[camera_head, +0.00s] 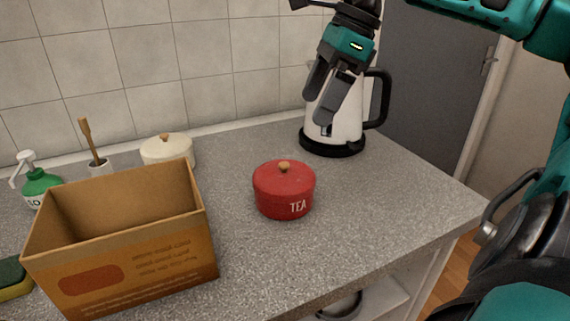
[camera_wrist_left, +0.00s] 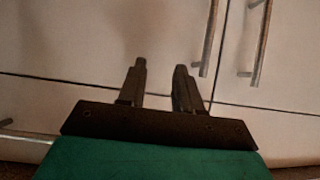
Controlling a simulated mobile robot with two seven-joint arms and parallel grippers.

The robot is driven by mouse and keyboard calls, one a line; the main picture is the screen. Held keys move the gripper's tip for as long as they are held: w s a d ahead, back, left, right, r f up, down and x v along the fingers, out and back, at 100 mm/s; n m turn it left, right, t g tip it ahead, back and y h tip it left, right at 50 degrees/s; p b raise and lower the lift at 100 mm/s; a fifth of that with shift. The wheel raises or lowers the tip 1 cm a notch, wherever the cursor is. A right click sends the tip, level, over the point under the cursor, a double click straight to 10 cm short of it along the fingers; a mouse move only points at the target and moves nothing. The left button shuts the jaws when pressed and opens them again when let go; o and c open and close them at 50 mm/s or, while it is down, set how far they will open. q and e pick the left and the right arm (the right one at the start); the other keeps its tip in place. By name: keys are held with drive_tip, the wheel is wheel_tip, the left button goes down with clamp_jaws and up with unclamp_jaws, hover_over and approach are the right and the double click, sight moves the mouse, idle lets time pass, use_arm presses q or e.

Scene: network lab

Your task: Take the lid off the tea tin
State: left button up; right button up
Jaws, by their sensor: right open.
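The tea tin (camera_head: 284,199) is red and round, with white "TEA" lettering. It stands upright on the worktop, right of the cardboard box. Its red lid (camera_head: 300,175) with a small wooden knob (camera_head: 284,167) is seated on top. My right gripper (camera_head: 320,112) hangs above and behind the tin, fingers pointing down, in front of the kettle. It is open and empty, apart from the tin. My left gripper (camera_wrist_left: 160,70) shows only in the left wrist view, its two fingers apart with nothing between them, facing white cabinet doors.
An open cardboard box (camera_head: 130,270) stands left of the tin. A white kettle (camera_head: 348,125) stands behind right. A cream lidded pot (camera_head: 168,149), a green soap bottle (camera_head: 40,187) and a brush in a holder (camera_head: 97,165) stand at the back left. The worktop (camera_head: 385,205) right of the tin is clear.

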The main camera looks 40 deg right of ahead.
hover_over(287, 164)
drive_tip(key=s+d, duration=0.2)
drive_tip(key=f, duration=0.6)
drive_tip(key=shift+w+a+f+b, duration=0.15)
drive_tip(key=shift+a+f+b, duration=0.05)
drive_tip(key=shift+f+b, duration=0.2)
drive_tip(key=shift+w+x, duration=0.15)
drive_tip(key=shift+x, duration=1.2)
drive_tip(key=shift+w+x, duration=0.15)
drive_tip(key=shift+x, duration=1.2)
drive_tip(key=shift+d, duration=0.15)
drive_tip(key=shift+c, duration=0.2)
drive_tip(key=shift+s, duration=0.15)
drive_tip(key=c, duration=1.4)
drive_tip(key=shift+f, duration=0.1)
clamp_jaws()
